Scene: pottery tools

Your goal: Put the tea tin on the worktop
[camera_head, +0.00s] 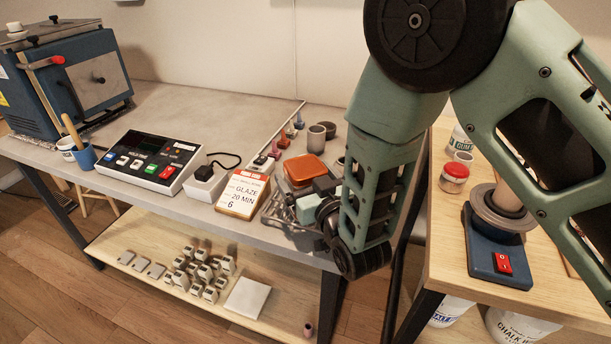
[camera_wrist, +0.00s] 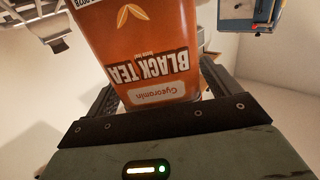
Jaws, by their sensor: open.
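The tea tin is an orange box with a rounded lid (camera_head: 305,168), seen near the right end of the grey worktop (camera_head: 232,112). In the wrist view its orange side (camera_wrist: 140,45) reads "BLACK TEA", upside down. My gripper (camera_head: 318,193) is at the near side of the tin in the head view, partly covering it. In the wrist view the dark fingers of my gripper (camera_wrist: 155,88) stand apart, one on each side of the tin. The tin's base is hidden, so I cannot tell whether it touches the worktop.
A glaze sign (camera_head: 242,192), a white plug block (camera_head: 206,182) and a control panel (camera_head: 150,160) stand left of the tin. Grey cups (camera_head: 316,139) and small coloured cones are behind it. Worktop farther back left is clear. A wooden table (camera_head: 450,235) is at the right.

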